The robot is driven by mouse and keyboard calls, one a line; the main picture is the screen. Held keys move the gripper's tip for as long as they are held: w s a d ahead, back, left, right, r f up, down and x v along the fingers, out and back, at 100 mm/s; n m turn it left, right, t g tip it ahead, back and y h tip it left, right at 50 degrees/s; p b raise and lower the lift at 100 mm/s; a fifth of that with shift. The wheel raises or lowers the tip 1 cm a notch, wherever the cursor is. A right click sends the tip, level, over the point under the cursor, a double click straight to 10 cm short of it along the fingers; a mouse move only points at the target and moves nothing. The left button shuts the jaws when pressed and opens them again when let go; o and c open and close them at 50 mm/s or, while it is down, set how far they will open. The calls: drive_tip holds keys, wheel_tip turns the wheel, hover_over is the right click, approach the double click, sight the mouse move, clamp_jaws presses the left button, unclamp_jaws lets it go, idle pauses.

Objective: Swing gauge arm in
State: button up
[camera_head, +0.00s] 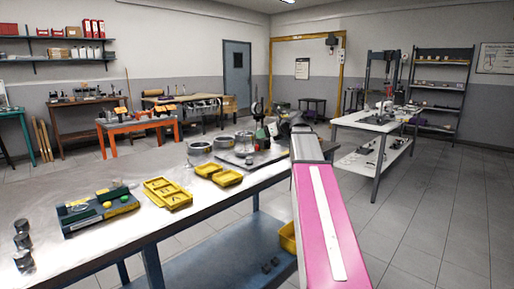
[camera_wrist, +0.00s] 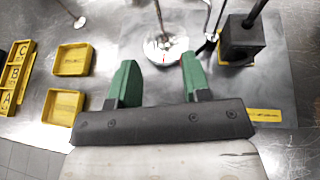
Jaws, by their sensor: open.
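In the wrist view my gripper (camera_wrist: 158,80) is open, with its two green fingers apart and nothing between them. Just beyond the fingertips is a round metal piece (camera_wrist: 165,48) on a grey plate (camera_wrist: 275,88). A thin rod (camera_wrist: 159,18) rises over it. To the right, a black block (camera_wrist: 240,42) carries a dark post. Another thin rod (camera_wrist: 209,20) with a dark joint stands between them; I cannot tell which rod is the gauge arm. In the head view the gauge stand (camera_head: 257,106) rises beside my gripper (camera_head: 268,129), at the bench's far end.
Two yellow trays (camera_wrist: 73,59) and a yellow tray marked A, B, C (camera_wrist: 14,75) lie left of my gripper. Metal rings (camera_head: 199,147) stand behind the trays on the bench (camera_head: 165,222).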

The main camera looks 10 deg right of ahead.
sight(257, 146)
drive_tip(key=d+f+n+g+h, duration=0.1)
drive_tip(key=d+f+g+h, duration=0.1)
drive_tip(key=d+f+g, duration=0.1)
drive_tip(key=shift+w+d+f+g+h, duration=0.1)
drive_tip(key=shift+d+f+g+h, duration=0.3)
drive_tip(key=shift+f, duration=0.1)
drive_tip(key=d+g+h, duration=0.1)
drive_tip(key=s+d+f+g+h, duration=0.1)
drive_tip(key=d, duration=0.1)
drive_tip(key=d+f+g, duration=0.1)
drive_tip(key=shift+s+d+n+h, duration=0.2)
drive_tip(key=shift+s+n+h, duration=0.1)
drive_tip(key=shift+n+h, duration=0.1)
drive_tip(key=w+a, duration=0.2)
drive_tip(key=a, duration=0.1)
drive_tip(key=w+a, duration=0.5)
drive_tip(key=a, duration=0.1)
drive_tip(key=shift+w+a, duration=0.15)
drive_tip(key=shift+w, duration=0.05)
drive_tip(key=shift+a+f, duration=0.2)
drive_tip(key=shift+f, duration=0.45)
clamp_jaws()
